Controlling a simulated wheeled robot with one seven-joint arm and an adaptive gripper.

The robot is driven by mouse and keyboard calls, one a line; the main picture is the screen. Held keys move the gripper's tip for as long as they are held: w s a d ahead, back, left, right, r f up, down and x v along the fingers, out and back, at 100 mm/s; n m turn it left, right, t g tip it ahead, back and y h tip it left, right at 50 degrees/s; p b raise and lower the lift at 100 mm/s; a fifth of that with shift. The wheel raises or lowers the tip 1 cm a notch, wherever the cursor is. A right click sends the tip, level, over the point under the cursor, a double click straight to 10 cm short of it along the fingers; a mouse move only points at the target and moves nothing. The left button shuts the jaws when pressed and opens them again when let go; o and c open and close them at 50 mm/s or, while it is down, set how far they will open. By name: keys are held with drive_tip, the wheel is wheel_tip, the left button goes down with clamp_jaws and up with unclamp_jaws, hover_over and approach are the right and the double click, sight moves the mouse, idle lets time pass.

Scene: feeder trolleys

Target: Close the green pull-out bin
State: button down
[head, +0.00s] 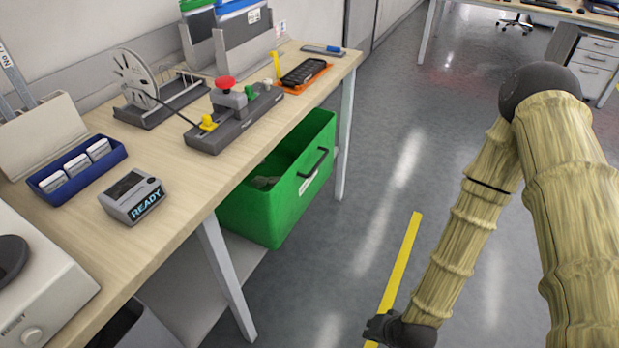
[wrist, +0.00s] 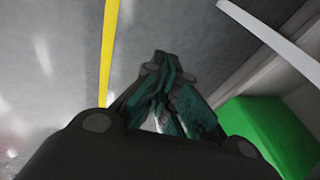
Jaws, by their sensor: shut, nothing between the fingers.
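The green pull-out bin (head: 300,203) sits under the workbench in the head view and sticks out past the bench's front edge. Its front face carries a dark handle (head: 314,163) and a small white label. Its inside is partly visible; the back is hidden under the bench top. A green part of the bin (wrist: 262,130) shows at the lower right in the wrist view. My gripper (wrist: 160,58) is shut and empty, over the floor and apart from the bin. In the head view its fingers are mostly out of sight, near the bottom edge.
The workbench (head: 185,205) has legs (head: 226,280) in front of and beyond the bin. A control box with a red button (head: 226,83) and a READY display (head: 133,196) stand on top. The floor (head: 375,190) is clear, with a yellow line (head: 401,270).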

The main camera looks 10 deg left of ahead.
drive_tip(key=w+a+m+t+y+b, duration=0.1)
drive_tip(key=w+a+m+t+b, duration=0.1)
drive_tip(key=w+a+b, duration=0.35)
drive_tip(key=m+t+y+b, duration=0.4)
drive_tip(key=m+t+b, duration=0.4)
drive_tip(key=t+b, duration=0.25)
approach(303, 157)
drive_tip(key=s+d, duration=0.6)
drive_tip(key=shift+s+a+b+x, duration=0.2)
drive_tip(key=shift+a+b+x, duration=0.4)
drive_tip(key=shift+x, duration=1.5)
drive_tip(key=shift+s+a+b+x, duration=0.25)
drive_tip(key=shift+b+x, duration=0.65)
drive_tip(key=shift+x, duration=1.2)
drive_tip(key=shift+s+a+b+x, duration=0.15)
drive_tip(key=shift+a+b+x, duration=0.45)
drive_tip(key=shift+x, duration=1.5)
drive_tip(key=shift+d, duration=0.2)
